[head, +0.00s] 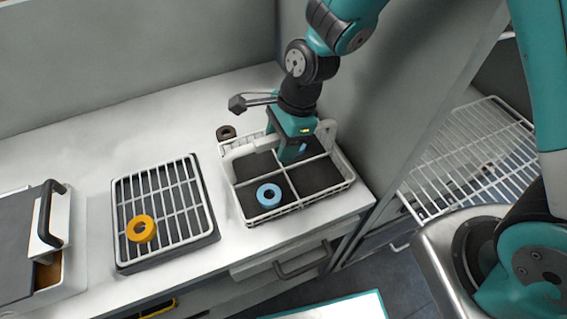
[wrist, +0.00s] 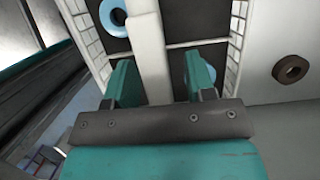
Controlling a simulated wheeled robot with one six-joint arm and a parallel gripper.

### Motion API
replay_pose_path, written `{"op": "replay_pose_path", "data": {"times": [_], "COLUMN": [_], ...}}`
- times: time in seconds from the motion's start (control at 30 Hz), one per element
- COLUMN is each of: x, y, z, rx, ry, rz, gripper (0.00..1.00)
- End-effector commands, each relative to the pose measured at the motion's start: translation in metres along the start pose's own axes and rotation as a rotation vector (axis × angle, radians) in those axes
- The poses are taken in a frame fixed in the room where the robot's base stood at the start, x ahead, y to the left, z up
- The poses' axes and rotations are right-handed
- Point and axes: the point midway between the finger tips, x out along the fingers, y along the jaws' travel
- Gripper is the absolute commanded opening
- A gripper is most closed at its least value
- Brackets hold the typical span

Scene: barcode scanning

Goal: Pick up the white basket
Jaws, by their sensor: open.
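The white basket (head: 229,172) stands on the counter, with dividers and dark compartment floors. A light blue ring (head: 269,195) lies in its front left compartment; it also shows in the wrist view (wrist: 112,15). Another blue piece, mostly hidden behind a finger, shows in the wrist view (wrist: 210,71). My gripper (head: 292,153) points down over the basket, its fingers open. In the wrist view, the basket's white handle bar (wrist: 150,50) runs between the two fingers (wrist: 161,80), with gaps on both sides. The fingers appear apart from the bar.
A dark ring (head: 226,132) lies on the counter behind the basket. A rack on a dark tray (head: 210,237) holds an orange ring (head: 141,228) at left. A lidded container (head: 75,270) stands far left. A grey wall (head: 375,110) rises close behind and right of the basket.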

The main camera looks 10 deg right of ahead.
Motion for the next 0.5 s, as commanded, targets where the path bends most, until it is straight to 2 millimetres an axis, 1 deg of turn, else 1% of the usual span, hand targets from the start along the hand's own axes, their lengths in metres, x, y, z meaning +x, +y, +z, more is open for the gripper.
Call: {"op": "replay_pose_path", "data": {"times": [0.5], "x": [0.0048], "y": [0.0000], "z": [-0.0016], "rx": [0.000], "ry": [0.000], "rz": [0.000], "gripper": [0.50]}}
